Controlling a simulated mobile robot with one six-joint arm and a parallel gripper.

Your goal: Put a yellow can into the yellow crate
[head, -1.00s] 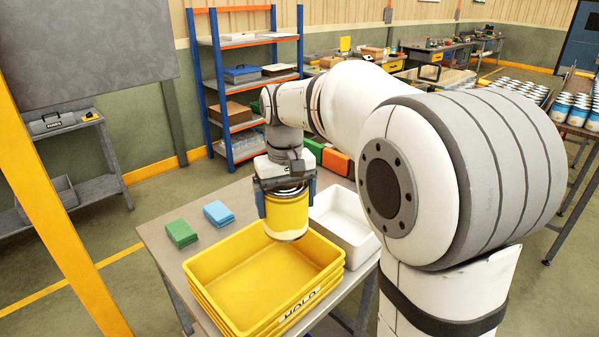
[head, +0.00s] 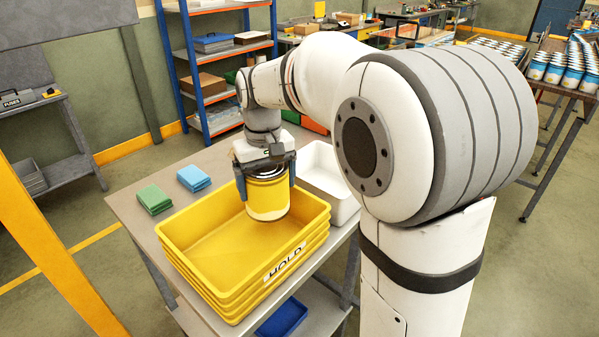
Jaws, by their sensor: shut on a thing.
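A yellow can (head: 267,196) with metal rims hangs upright in my gripper (head: 264,184), whose two dark fingers are shut on its sides. The yellow crate (head: 205,238) stands at the front of the grey table and has a "HOLD" label on its near right wall. The can is over the far right part of the crate, with its lower end near rim height. I cannot tell whether it is below the rim. The part of the crate floor that shows is empty.
A white bin (head: 328,180) stands right behind the crate. Green cloths (head: 154,200) and blue cloths (head: 194,179) lie on the table (head: 128,196) to the left. A blue tray (head: 282,317) is on the lower shelf.

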